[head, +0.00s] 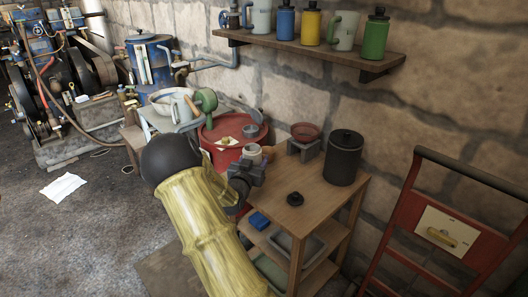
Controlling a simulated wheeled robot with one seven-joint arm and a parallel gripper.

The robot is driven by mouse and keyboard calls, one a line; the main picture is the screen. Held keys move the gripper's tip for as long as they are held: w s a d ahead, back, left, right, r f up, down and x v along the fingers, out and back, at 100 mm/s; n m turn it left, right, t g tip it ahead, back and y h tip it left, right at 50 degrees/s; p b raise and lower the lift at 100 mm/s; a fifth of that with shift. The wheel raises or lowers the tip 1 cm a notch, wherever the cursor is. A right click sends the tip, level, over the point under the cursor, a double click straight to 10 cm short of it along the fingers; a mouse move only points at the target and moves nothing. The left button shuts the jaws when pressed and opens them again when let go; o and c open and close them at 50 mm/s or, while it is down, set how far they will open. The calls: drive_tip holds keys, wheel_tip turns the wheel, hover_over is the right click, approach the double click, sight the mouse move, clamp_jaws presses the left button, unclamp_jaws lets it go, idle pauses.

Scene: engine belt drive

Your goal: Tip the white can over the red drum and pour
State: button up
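The red drum (222,154) stands behind the left end of the wooden bench, with small items on its lid. A small white can (252,152) shows at the end of my gripper (250,165), at the drum's right front edge in the picture. My gripper appears shut on the can, with the dark fingers around its lower part. The can looks about upright. The arm hides part of the drum's lower side, and the can's far side is hidden.
A wooden bench (322,196) holds a black canister (343,158), a dark knob-like part (295,199) and a red-rimmed bowl on a stand (305,134). A wall shelf (320,50) with several cans hangs above. A red hand truck (405,215) stands right; a white basin (160,122) sits left.

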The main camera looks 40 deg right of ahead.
drive_tip(key=a+f+n+t+y+p, duration=0.25)
drive_tip(key=a+p, duration=0.35)
drive_tip(key=a, duration=0.3)
drive_tip(key=a+f+n+t+y+p, duration=0.25)
drive_tip(key=a+p, duration=0.25)
drive_tip(key=a, duration=0.5)
drive_tip(key=s+a+n+t+y+p, duration=0.1)
drive_tip(key=s+a+n+y+p, duration=0.2)
drive_tip(key=s+a+y+p, duration=0.1)
drive_tip(key=s+a+f+n+t+y+p, duration=0.1)
drive_tip(key=s+a+n+t+y+p, duration=0.1)
drive_tip(key=a+y+p, duration=0.4)
drive_tip(key=shift+s+a+f+n, duration=0.3)
drive_tip(key=shift+s+a+n, duration=0.3)
drive_tip(key=shift+s+a, duration=0.8)
drive_tip(key=shift+w, duration=0.15)
